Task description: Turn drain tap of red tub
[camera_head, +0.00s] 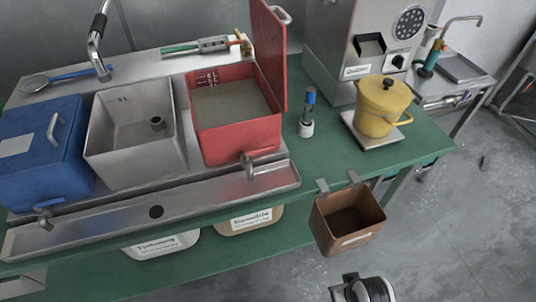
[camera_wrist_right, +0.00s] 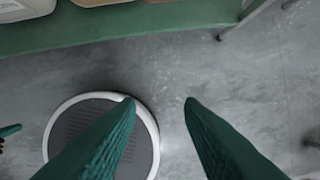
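The red tub (camera_head: 236,125) stands in the steel tray, open, with its red lid (camera_head: 268,50) raised on the right side. It holds greyish contents, seemingly liquid. Its metal drain tap (camera_head: 248,168) is low on the front wall, above the trough; its open or closed setting is unclear. My right gripper (camera_wrist_right: 158,101) shows two dark green fingers spread apart, empty, over the grey floor. It is away from the tap and its fingers are not seen in the head view. A teal tip (camera_wrist_right: 9,131) at the wrist view's left edge may be my left gripper.
A steel tub (camera_head: 135,135) and a closed blue tub (camera_head: 45,150) with its own tap (camera_head: 44,217) stand left of the red tub. A brown bin (camera_head: 347,218) hangs on the bench front, right of the tap. The steel trough (camera_head: 110,221) runs below the tubs.

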